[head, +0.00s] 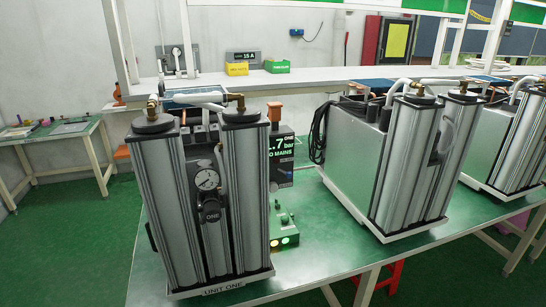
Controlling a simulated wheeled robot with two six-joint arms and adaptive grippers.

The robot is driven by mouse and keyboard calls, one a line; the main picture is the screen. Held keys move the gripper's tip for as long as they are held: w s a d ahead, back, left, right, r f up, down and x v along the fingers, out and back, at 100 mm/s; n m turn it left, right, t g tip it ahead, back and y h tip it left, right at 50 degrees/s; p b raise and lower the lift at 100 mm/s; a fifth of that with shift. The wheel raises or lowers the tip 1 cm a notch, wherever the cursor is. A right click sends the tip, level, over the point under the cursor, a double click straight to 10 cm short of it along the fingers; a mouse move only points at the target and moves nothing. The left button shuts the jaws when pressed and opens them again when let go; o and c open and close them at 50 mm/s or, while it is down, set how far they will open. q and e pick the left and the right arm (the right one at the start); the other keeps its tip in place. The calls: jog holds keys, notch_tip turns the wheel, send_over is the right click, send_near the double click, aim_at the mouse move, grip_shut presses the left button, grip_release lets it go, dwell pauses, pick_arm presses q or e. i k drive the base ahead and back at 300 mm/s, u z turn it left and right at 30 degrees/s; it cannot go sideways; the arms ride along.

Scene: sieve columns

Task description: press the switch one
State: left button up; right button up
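The sieve column unit labelled UNIT ONE (222,290) stands upright on the green bench, with two tall grey columns. A round gauge (206,180) and a black knob marked ONE (210,216) sit between its columns. Behind it on the right is a dark display marked ONE (283,150), reading in part ".7 bar" and "MAINS", partly hidden by the unit. Below the display is a green box (288,228) with small green knobs and two lit lamps. I cannot tell which part is switch one. Neither of my grippers is in view.
A second column unit (385,155) stands to the right, and a third (510,140) at the right edge. Bare green bench (330,240) lies between the first two.

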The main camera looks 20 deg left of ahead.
aim_at(288, 174)
jog(key=z, duration=0.4)
jog(key=k, duration=0.55)
jog(key=z, duration=1.05)
jog(key=i, duration=1)
jog(key=u, duration=0.75)
jog(key=i, duration=0.65)
jog(key=u, duration=0.6)
